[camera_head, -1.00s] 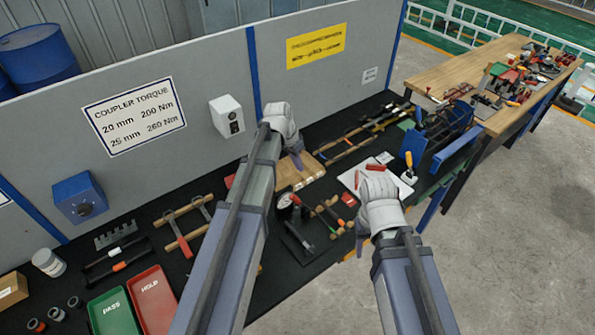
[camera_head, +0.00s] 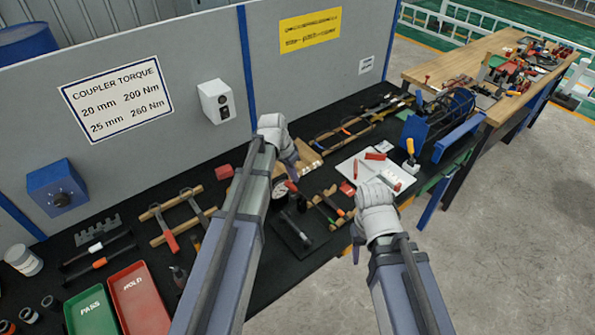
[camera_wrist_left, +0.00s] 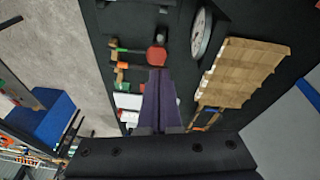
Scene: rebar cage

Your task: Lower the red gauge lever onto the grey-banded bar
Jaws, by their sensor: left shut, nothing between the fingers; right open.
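A red-handled lever (camera_head: 169,240) lies across two wooden strips on the black bench, left of my left arm; I take it to be the gauge lever. A dark bar with a pale grey band (camera_head: 96,247) lies further left, beside an orange-banded bar (camera_head: 99,263). My left gripper (camera_head: 293,162) is shut and empty, pointing down over the bench near a wooden board. In the left wrist view its fingers (camera_wrist_left: 160,78) are together, close to a red round end (camera_wrist_left: 157,56) in the picture; contact cannot be told. My right gripper (camera_head: 356,248) is open and empty at the bench's front edge.
A dial gauge (camera_head: 280,188) stands beside my left arm; it also shows in the left wrist view (camera_wrist_left: 201,33). Green (camera_head: 92,312) and red (camera_head: 140,300) trays are front left. The grey panel (camera_head: 180,60) bounds the back.

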